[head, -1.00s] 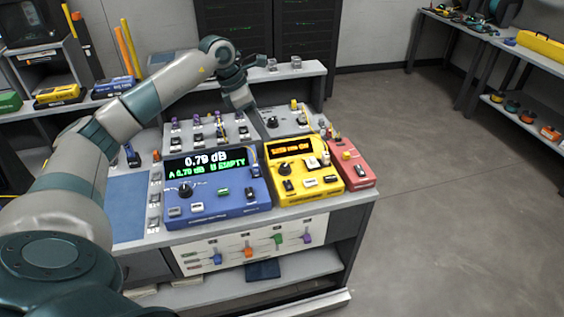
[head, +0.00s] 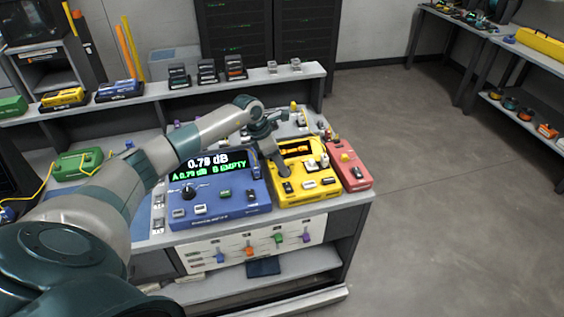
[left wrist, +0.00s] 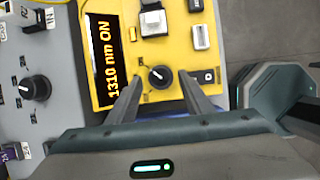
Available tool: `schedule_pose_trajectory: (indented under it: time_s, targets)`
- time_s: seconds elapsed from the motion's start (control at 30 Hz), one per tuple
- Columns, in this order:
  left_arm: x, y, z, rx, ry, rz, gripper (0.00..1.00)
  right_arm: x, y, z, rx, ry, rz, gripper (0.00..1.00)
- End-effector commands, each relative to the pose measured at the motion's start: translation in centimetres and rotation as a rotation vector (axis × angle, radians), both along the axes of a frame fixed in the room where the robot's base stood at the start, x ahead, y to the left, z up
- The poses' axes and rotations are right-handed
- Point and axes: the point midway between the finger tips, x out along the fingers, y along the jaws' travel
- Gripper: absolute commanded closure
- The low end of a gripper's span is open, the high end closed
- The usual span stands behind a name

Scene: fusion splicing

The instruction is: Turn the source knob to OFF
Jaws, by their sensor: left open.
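The yellow light source box (head: 322,188) stands on the bench beside the blue meter. In the left wrist view its display (left wrist: 106,60) reads "1310 nm ON". The black source knob (left wrist: 159,77) with a white pointer mark sits on the yellow face (left wrist: 165,55). My left gripper (left wrist: 159,79) is open, with one finger on each side of the knob; I cannot tell whether they touch it. In the head view my left gripper (head: 284,172) is over the yellow box and hides the knob. My right gripper is in neither view.
The blue meter (head: 240,208) reading 0.79 dB stands left of the yellow box, and a red box (head: 354,172) stands right of it. A grey panel with another black knob (left wrist: 35,87) lies close by. A green case (head: 78,163) sits at the left.

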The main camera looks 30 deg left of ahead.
Motion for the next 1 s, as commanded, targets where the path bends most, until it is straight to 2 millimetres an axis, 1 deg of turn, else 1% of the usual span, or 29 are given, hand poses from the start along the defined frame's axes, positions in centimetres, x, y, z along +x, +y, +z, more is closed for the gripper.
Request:
schedule_pose_trajectory:
  time_s: [0.1, 0.2, 0.47, 0.5, 0.57, 0.6, 0.67, 1.0]
  targets:
    - [0.20, -0.27, -0.79, -0.001, 0.002, 0.000, 0.54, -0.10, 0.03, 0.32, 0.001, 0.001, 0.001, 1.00]
    - [0.29, -0.33, -1.12, -0.001, 0.001, 0.001, 0.54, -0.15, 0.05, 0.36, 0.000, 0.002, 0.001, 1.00]
    - [0.32, -0.32, -1.21, 0.001, 0.001, 0.000, 0.54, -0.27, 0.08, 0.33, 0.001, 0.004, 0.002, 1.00]
    - [0.31, -0.32, -1.20, 0.001, 0.001, 0.000, 0.56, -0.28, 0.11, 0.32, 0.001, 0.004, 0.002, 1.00]
    - [0.32, -0.32, -1.19, 0.001, 0.001, 0.000, 0.71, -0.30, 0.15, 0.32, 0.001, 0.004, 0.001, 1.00]
    - [0.32, -0.31, -1.19, 0.001, 0.001, 0.000, 0.80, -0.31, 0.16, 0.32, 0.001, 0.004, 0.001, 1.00]
    - [0.31, -0.32, -1.18, 0.000, 0.000, 0.000, 0.95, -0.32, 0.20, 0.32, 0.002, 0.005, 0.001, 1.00]
    - [0.30, -0.31, -1.16, 0.001, 0.000, 0.020, 0.95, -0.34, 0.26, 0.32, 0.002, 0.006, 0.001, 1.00]
